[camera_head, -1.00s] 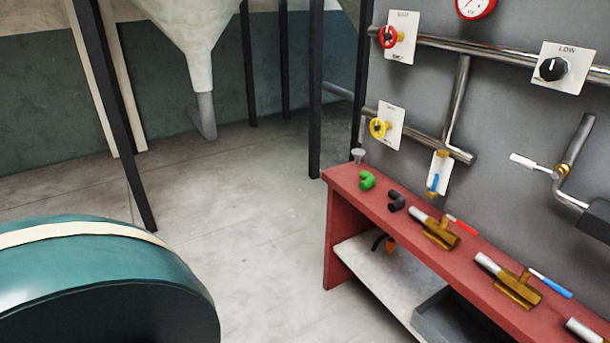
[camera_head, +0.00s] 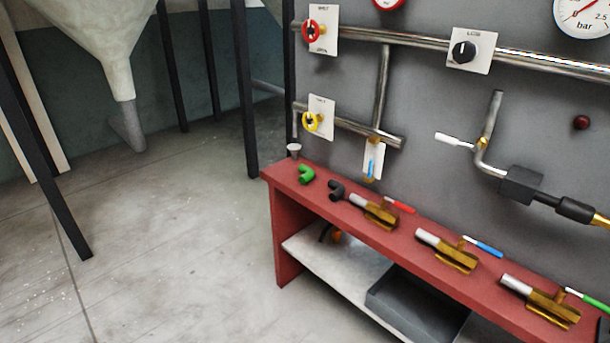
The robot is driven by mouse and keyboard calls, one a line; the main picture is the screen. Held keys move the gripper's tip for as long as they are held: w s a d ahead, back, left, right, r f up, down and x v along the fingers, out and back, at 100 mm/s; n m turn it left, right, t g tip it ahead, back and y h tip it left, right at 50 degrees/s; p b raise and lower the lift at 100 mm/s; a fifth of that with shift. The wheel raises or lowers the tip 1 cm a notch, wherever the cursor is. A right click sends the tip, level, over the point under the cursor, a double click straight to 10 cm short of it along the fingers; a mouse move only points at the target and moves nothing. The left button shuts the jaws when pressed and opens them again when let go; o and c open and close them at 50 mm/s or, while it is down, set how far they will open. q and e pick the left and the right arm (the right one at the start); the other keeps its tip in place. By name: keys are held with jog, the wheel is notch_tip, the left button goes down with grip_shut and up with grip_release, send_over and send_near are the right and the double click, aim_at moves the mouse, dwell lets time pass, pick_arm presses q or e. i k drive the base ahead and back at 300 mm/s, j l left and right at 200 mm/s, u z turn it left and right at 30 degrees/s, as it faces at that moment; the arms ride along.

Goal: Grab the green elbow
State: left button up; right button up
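The green elbow (camera_head: 306,174) is a small curved pipe piece. It lies on the top of the red bench (camera_head: 284,193), near the bench's left end. A black elbow (camera_head: 337,190) lies just to its right, and a small pale cup-like piece (camera_head: 294,150) stands behind it. Nothing covers the green elbow. Neither of my grippers shows in the head view.
A grey tray (camera_head: 420,305) sits on the lower shelf. A grey panel with pipes rises behind. Dark posts (camera_head: 245,90) stand at left; the floor before the bench is clear.

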aim_at(308, 173)
jog(key=i+j+z, duration=0.15)
jog(key=z, duration=0.35)
jog(key=i+j+z, duration=0.1)
jog(key=j+z, duration=0.15)
jog(key=z, duration=0.2)
jog(key=i+j+z, duration=0.2)
jog(key=j, duration=0.3)
jog(key=j+z, duration=0.25)
jog(key=j, duration=0.25)
